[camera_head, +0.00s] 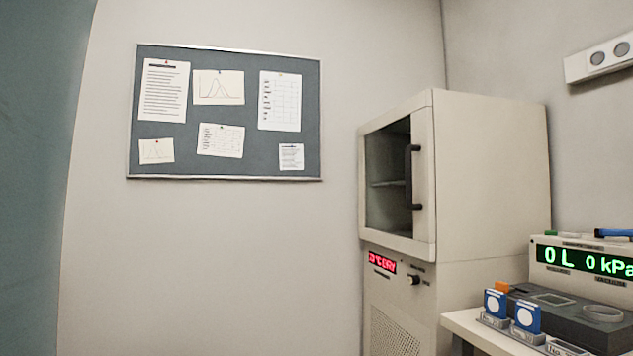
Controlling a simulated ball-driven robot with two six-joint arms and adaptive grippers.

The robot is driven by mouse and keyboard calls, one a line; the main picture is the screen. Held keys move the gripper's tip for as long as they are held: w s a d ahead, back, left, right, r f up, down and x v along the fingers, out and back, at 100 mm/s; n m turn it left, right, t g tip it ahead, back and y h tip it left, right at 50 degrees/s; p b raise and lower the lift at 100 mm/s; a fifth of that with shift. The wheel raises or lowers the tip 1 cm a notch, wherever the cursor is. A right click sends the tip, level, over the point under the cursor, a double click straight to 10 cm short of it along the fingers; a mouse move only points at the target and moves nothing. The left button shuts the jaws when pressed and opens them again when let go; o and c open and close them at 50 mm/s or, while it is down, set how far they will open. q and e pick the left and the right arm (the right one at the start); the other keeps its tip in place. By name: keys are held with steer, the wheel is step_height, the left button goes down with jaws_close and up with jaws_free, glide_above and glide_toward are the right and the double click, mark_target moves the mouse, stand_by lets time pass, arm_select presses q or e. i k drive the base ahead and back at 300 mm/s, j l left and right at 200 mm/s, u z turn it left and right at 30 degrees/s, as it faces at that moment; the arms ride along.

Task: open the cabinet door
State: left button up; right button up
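The beige cabinet (492,180) stands against the back wall, right of centre. Its door (423,180) faces left and has a beige frame around a dark glass pane, with a shelf visible behind it. A black vertical bar handle (409,178) is on the door's right side. The door looks closed against the cabinet body. Below it are a red lit display (382,263), a dark knob (414,280) and a perforated panel. Neither of my grippers shows in this view.
A white bench (478,330) at the lower right, beside the cabinet, carries a dark device (575,320), small blue-and-white items (527,316) and a green-lit readout (585,260). A pinboard (225,115) hangs on the wall. A teal surface (35,180) fills the left edge.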

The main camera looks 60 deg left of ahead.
mark_target(418, 107)
steer(key=u, duration=1.4)
steer(key=i+j, duration=0.3)
steer(key=i+z, duration=0.05)
